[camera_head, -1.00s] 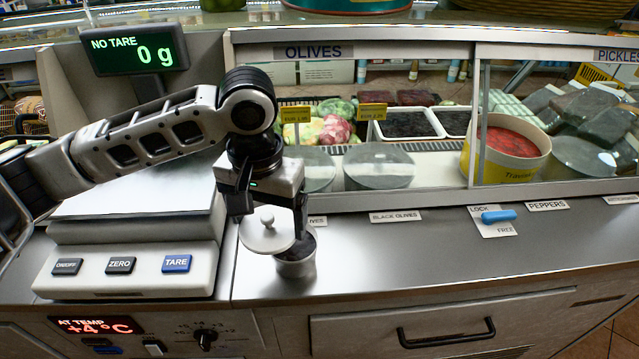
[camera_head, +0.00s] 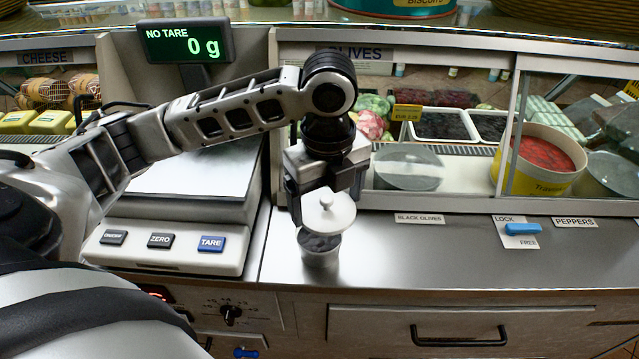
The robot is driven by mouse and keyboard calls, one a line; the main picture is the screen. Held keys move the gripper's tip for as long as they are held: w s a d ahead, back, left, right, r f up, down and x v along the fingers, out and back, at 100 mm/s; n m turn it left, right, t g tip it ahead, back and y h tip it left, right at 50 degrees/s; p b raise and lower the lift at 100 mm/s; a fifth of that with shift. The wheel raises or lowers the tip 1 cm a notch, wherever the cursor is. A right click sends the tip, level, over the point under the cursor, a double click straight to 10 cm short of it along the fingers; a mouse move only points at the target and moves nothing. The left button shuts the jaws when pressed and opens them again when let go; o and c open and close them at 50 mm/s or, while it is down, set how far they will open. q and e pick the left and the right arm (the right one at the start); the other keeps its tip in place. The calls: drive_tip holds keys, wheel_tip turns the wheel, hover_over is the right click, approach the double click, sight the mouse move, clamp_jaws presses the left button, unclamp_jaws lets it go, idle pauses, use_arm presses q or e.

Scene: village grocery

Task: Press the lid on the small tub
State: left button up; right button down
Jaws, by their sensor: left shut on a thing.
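The small tub (camera_head: 320,259) stands upright on the steel counter, with dark contents showing at its open top. The round white lid (camera_head: 343,216) with a knob is above the tub, covering the back part of its mouth from this view. A dark gap shows between lid and front rim, so the lid looks apart from the tub. My left gripper (camera_head: 325,196) points down over the tub, one finger on each side of the lid, and is shut on the lid. My right gripper is not in view.
The weighing scale (camera_head: 175,256) stands just left of the tub, its display (camera_head: 186,42) reading 0 g. The glass-fronted olive case (camera_head: 440,188) is behind. A blue lock handle (camera_head: 523,229) is at the right. The counter right of the tub is clear.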

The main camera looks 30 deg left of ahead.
sight(319, 220)
use_arm(q)
drive_tip(key=m, duration=0.4)
drive_tip(key=shift+s+a+r+m, duration=0.15)
drive_tip(key=shift+a+r+m, duration=0.15)
drive_tip(key=shift+a+r, duration=0.1)
drive_tip(key=m, duration=0.3)
drive_tip(key=shift+s+a+p, duration=0.1)
drive_tip(key=shift+a+p, duration=0.05)
drive_tip(key=shift+p, duration=0.25)
drive_tip(key=shift+f+b, duration=0.45)
drive_tip(key=shift+f, duration=2.7)
drive_tip(key=shift+a+r+p, duration=0.1)
drive_tip(key=shift+p, duration=0.35)
drive_tip(key=shift+f, duration=0.25)
drive_tip(key=o, duration=0.8)
